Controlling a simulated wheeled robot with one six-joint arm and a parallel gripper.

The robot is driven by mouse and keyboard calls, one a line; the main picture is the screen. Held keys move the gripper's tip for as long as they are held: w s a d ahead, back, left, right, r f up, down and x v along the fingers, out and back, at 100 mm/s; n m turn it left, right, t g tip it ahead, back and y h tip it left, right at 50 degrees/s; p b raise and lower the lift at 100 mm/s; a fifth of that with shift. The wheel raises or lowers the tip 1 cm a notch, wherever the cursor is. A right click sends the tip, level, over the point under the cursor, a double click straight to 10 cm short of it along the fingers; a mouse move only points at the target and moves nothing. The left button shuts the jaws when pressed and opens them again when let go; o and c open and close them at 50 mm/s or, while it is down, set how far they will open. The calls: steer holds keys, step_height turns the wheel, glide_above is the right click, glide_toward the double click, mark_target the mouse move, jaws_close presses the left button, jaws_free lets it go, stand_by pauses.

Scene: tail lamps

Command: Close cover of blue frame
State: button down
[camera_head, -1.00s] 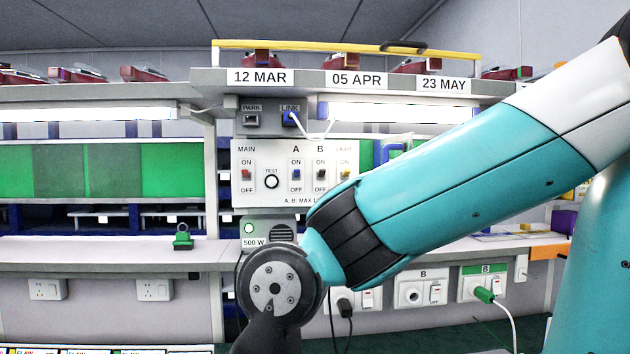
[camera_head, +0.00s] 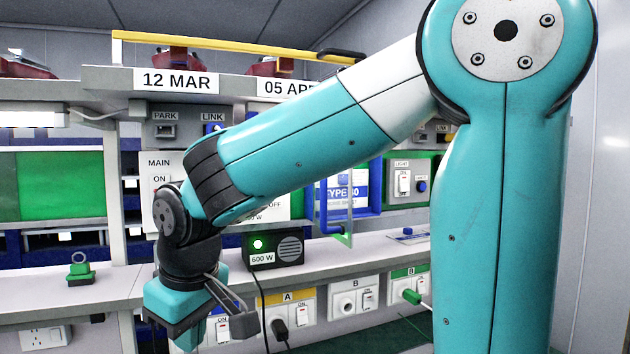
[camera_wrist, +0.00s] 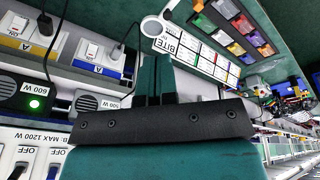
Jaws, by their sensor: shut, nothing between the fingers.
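My arm hides part of the frame's upper left. My gripper (camera_head: 245,322) is shut and empty, low and to the left of the frame, well apart from it. It also shows in the wrist view (camera_wrist: 154,65), fingers together. The frame cannot be made out in the wrist view.
A black 600 W box (camera_head: 276,251) with a lit green lamp sits left of the frame. Sockets with plugs and cables (camera_head: 290,320) line the bench front. A light-switch panel (camera_head: 404,180) is right of the frame.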

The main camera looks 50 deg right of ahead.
steer(key=w+d+r+m+g+h+p, duration=0.2)
steer(key=d+r+m+h+p, duration=0.3)
steer(key=d+r, duration=0.55)
steer(key=w+d+r+m+g+h+p, duration=0.2)
steer(key=w+d+r+m+p, duration=0.15)
steer(key=d+r+m, duration=0.7)
steer(key=s+d+f+n+b, duration=0.2)
steer(key=s+d+f+b, duration=0.2)
steer(key=d+f+b, duration=0.2)
steer(key=shift+s+d+f+b, duration=0.3)
steer(key=shift+s+d+f, duration=0.1)
steer(key=shift+d, duration=0.1)
steer(key=shift+n, duration=0.25)
